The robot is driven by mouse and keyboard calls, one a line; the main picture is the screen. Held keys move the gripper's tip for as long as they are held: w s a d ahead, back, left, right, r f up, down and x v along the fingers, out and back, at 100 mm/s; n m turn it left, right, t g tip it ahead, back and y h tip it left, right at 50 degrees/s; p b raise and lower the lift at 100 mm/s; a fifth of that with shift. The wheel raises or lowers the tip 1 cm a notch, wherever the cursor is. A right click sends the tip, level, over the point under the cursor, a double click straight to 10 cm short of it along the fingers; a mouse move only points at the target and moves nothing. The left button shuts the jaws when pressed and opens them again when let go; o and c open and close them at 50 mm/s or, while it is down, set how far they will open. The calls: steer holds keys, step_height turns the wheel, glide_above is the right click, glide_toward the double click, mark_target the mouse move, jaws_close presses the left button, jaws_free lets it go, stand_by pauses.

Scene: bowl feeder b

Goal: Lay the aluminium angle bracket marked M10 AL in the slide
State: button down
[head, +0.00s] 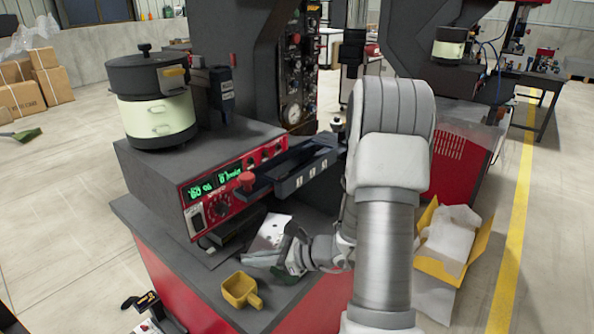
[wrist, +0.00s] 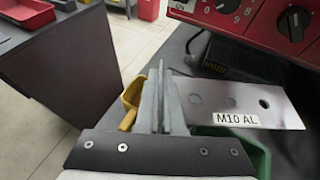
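The aluminium angle bracket (head: 271,231) is a silvery plate with round holes. In the wrist view the bracket (wrist: 275,106) shows its "M10 AL" label facing the camera. My gripper (head: 287,252) is low over the bench front. In the wrist view my gripper (wrist: 160,92) has its fingers close together at the bracket's left edge, with a thin upright part between them. That part looks like the bracket's other leg, partly hidden by the fingers. The slide appears to be the dark open trough (head: 305,172) with white labels on the red-fronted machine, above and behind my gripper.
A yellow scoop-like cup (head: 240,291) stands on the bench's front left corner. A green object (wrist: 237,139) lies under the bracket, partly hidden. The red control panel (head: 215,207) with knobs is behind. A yellow box (head: 447,268) with white wrapping is at right.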

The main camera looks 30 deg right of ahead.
mark_target(265, 237)
steer(key=s+d+r+m+t+h+b, duration=0.3)
steer(key=s+d+r+m+h+b, duration=0.3)
steer(key=d, duration=0.3)
steer(key=shift+n+y, duration=0.6)
steer(key=b+x, duration=0.1)
steer(key=x, duration=0.3)
steer(key=d+f+b+x, duration=0.1)
steer(key=b+x, duration=0.1)
steer(key=x, duration=0.2)
steer(key=d+b+x, duration=0.1)
steer(key=x, duration=0.3)
steer(key=shift+w+d+f+b, duration=0.15)
steer(key=shift+f+b, duration=0.15)
steer(key=shift+f, duration=0.35)
steer(key=shift+f+b, duration=0.8)
steer(key=shift+f, duration=1)
steer(key=shift+f, duration=0.1)
steer(key=shift+f, duration=0.15)
steer(key=c, duration=1)
jaws_free()
steer(key=shift+c, duration=0.2)
